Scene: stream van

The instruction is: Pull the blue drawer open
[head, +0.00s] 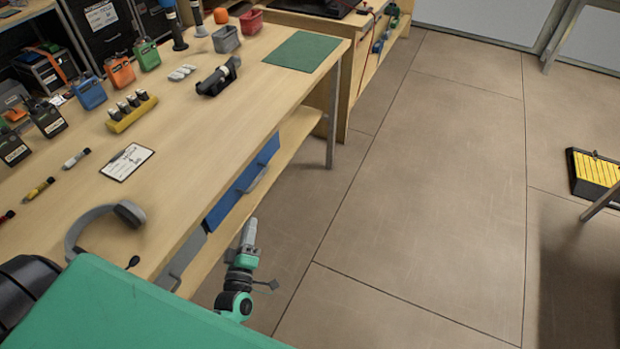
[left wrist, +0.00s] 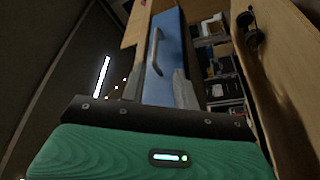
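The blue drawer (head: 225,203) is under the front edge of the workbench, its front about level with the drawers beside it. It has a grey bar handle (head: 257,179). My left gripper (head: 248,228) is in front of the bench, short of the handle and apart from it in the head view. In the left wrist view the blue front (left wrist: 172,50) and its upright-looking handle (left wrist: 154,52) lie ahead, beyond a grey finger of my left gripper (left wrist: 182,90). The gap between the fingers is not clear. My right gripper is not in view.
The workbench (head: 225,130) carries headphones (head: 127,213) near its front edge, a clipboard card (head: 127,162) and several radios. A lower shelf (head: 285,160) sits below.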

